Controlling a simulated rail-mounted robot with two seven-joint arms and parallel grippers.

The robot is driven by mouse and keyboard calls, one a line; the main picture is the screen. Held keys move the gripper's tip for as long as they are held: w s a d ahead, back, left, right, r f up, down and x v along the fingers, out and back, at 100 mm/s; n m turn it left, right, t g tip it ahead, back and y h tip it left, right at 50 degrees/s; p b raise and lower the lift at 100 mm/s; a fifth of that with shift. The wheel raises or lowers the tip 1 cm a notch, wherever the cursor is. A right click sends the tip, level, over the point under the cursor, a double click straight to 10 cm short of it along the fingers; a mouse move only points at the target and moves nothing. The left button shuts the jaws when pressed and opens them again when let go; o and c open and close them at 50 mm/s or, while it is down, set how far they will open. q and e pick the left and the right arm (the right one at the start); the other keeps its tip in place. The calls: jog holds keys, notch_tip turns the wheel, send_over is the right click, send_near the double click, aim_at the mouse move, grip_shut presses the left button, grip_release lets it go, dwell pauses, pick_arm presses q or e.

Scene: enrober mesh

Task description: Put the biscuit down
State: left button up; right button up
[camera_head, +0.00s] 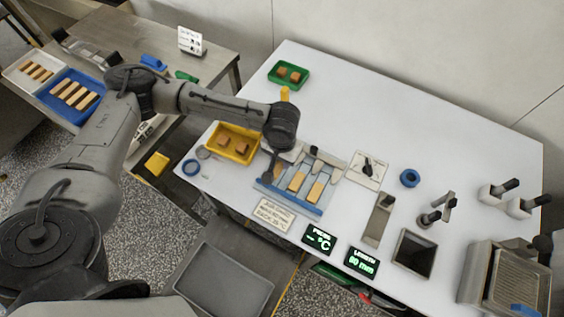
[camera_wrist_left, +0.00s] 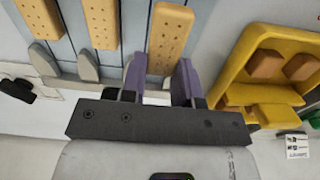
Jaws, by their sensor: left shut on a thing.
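My left gripper (camera_wrist_left: 160,70) is shut on a tan biscuit (camera_wrist_left: 171,32) with small holes. The biscuit points away from the fingers and appears over or on the grooved blue rack (camera_head: 311,207), beside two other biscuits. Those two, a middle biscuit (camera_wrist_left: 101,22) and an outer biscuit (camera_wrist_left: 38,17), also lie in lanes in the head view. There my left gripper (camera_head: 272,163) is at the rack's left end, and the wrist hides most of the held biscuit. I cannot tell whether it touches the rack. My right gripper is not in view.
A yellow tray (camera_head: 214,141) with brown blocks stands close left of the rack, near my left wrist. A green tray (camera_head: 275,83) is behind.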

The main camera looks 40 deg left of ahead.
pick_arm(q)
notch_tip(320, 180, down, 3)
jog(key=shift+b, duration=0.35)
jog(key=o, duration=0.7)
jog(key=shift+f, duration=0.1)
jog(key=shift+o, duration=0.2)
notch_tip(320, 180, up, 12)
jog(key=p, duration=0.2)
jog(key=shift+p, duration=0.4)
